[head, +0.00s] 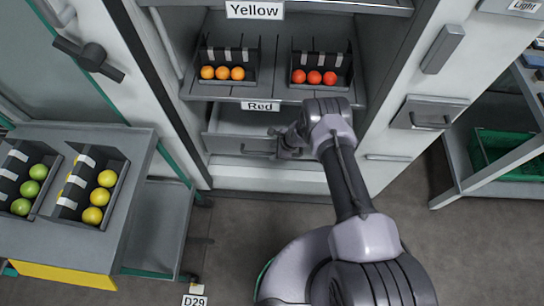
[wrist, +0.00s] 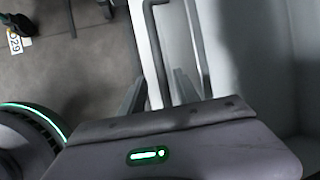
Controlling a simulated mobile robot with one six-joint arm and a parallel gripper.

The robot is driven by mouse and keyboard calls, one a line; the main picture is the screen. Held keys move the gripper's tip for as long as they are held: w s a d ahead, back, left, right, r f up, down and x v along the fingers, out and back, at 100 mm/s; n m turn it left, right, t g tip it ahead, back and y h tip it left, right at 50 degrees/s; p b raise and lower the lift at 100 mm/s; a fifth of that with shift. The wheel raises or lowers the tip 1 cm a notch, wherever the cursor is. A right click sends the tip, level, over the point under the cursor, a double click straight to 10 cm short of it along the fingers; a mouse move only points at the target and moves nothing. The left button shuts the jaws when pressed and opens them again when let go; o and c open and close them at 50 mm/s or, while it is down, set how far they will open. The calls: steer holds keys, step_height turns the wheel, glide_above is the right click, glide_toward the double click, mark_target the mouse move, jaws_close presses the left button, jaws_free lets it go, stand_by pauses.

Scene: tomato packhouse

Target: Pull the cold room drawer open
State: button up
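The cold room drawer (head: 228,146) is the grey drawer low in the white cabinet, below the shelf labelled Red. Its inside shows above the front panel, so it appears to stand partly out. Its bar handle (head: 258,154) is on the front; in the wrist view the handle (wrist: 154,50) runs down between my fingers. My gripper (head: 284,146) is at the right part of the drawer front. In the wrist view my gripper (wrist: 160,92) has its fingers apart, one on each side of the bar. A gap shows on the right side; contact on the left is unclear.
Tomato crates (head: 228,82) stand on the shelf above the drawer. A trolley (head: 118,215) with green and yellow tomatoes stands at the left. A rack with a green crate (head: 505,155) is at the right. The floor (head: 235,235) before the drawer is clear.

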steer(key=shift+b+x, duration=0.55)
steer(key=shift+x, duration=0.75)
steer(key=shift+w+r, duration=0.1)
jaws_close()
stand_by(0.4)
